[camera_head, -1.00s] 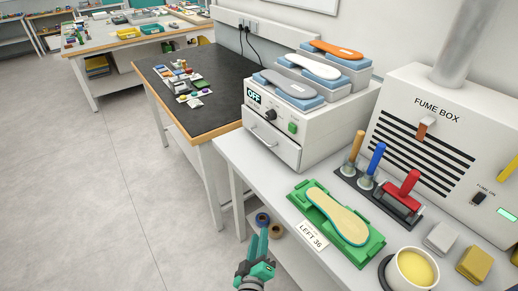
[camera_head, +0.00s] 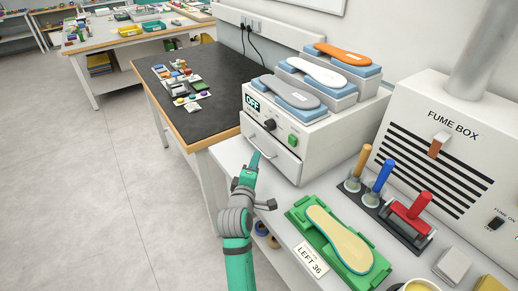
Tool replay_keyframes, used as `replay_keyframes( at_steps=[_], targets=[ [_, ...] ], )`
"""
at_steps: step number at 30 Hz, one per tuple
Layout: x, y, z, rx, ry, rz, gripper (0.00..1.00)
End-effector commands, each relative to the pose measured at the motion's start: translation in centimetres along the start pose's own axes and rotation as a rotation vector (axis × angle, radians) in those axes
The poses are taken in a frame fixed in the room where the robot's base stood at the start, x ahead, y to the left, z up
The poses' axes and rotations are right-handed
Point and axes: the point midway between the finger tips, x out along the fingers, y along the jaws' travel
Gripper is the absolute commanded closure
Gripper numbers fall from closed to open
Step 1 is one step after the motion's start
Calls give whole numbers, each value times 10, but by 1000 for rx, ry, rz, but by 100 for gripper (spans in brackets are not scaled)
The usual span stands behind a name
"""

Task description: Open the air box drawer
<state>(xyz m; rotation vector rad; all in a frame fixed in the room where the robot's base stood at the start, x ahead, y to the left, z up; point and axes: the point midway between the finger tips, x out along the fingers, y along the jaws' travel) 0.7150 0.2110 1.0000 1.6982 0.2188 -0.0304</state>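The air box (camera_head: 318,130) is a white box with an OFF display, a dark knob and a green button. It stands on the white bench. Its drawer (camera_head: 285,160) is in the lower front and looks shut, with a silver bar handle (camera_head: 262,139) across it. My gripper (camera_head: 255,161), with teal fingers, is in front of the drawer, just below the left part of the handle. The fingers overlap from this angle, so their gap is hidden. I cannot tell whether they touch the drawer front; they are not seen around the handle.
Insoles on blue blocks, including an orange one (camera_head: 333,50), stand on top of the air box. A green tray (camera_head: 305,228) with a yellow insole (camera_head: 340,239) lies to the right of my arm. Brush-like tools and the fume box (camera_head: 445,140) stand farther right. A dark-topped table (camera_head: 215,84) is at left.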

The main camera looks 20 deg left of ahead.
Motion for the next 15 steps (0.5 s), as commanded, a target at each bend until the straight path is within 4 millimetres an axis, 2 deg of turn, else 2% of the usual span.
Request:
replay_keyframes(
  at_steps=[7,15],
  targets=[
    [43,-3,-15,-4,19,-4,72],
    [77,-1,-3,0,5,-2,72]
  ],
)
